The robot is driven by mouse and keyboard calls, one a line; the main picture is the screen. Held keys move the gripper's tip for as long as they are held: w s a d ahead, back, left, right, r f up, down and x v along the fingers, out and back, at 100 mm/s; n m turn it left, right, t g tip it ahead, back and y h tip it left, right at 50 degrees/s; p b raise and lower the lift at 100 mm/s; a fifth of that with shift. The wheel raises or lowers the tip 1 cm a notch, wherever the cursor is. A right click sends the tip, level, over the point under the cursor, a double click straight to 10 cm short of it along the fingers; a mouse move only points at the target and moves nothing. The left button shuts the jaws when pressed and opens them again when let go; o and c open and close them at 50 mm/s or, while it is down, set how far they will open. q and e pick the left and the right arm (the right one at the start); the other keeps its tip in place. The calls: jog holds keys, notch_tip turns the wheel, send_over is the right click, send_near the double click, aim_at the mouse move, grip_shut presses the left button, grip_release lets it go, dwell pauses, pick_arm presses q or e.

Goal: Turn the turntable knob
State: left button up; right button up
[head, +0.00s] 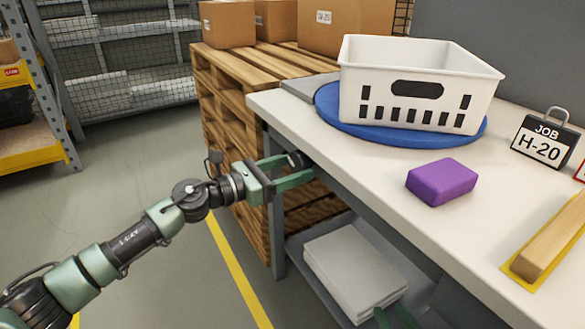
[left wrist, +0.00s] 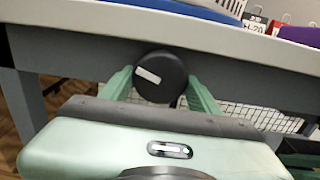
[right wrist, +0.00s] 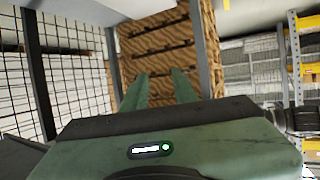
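The turntable knob (left wrist: 160,76) is a round dark disc with a pale bar mark, on the grey front apron under the tabletop. In the head view the knob (head: 297,159) shows at the bench's left end. My left gripper (head: 290,168) is open, its fingers on either side of the knob; in the left wrist view (left wrist: 161,86) I cannot tell whether they touch it. The blue turntable (head: 400,131) lies on the bench and carries a white basket (head: 415,65). My right gripper (right wrist: 160,78) is open and empty; its fingers (head: 395,318) show low in the head view.
On the white bench (head: 350,175) are a purple block (head: 441,182), a job sign (head: 545,139) and a wooden strip (head: 555,240). A lower shelf holds pale boards (head: 350,265). A pallet stack (head: 225,120) with cartons stands behind. The floor to the left is clear.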

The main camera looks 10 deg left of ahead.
pick_arm(q)
jog(key=c, duration=0.6)
jog(key=shift+r+n+p, duration=0.15)
jog(key=shift+n+p, duration=0.75)
jog(key=shift+p, duration=0.2)
jog(key=shift+n+p, duration=0.8)
jog(key=shift+n, duration=0.3)
pick_arm(e)
jog(key=s+d+f+g+h, duration=0.1)
jog(key=s+d+f+g, duration=0.1)
jog(key=s+f+g, duration=0.3)
jog(key=s+d+f+g+h, duration=0.1)
jog(key=s+d+f+g, duration=0.2)
jog(key=s, duration=0.7)
jog(key=shift+s+d+f+m+g+h, duration=0.2)
jog(key=shift+d+f+m+g+h, duration=0.1)
jog(key=shift+f+g, duration=0.6)
pick_arm(q)
jog(key=o, duration=1.3)
jog(key=shift+o, duration=0.2)
jog(key=shift+s, duration=0.1)
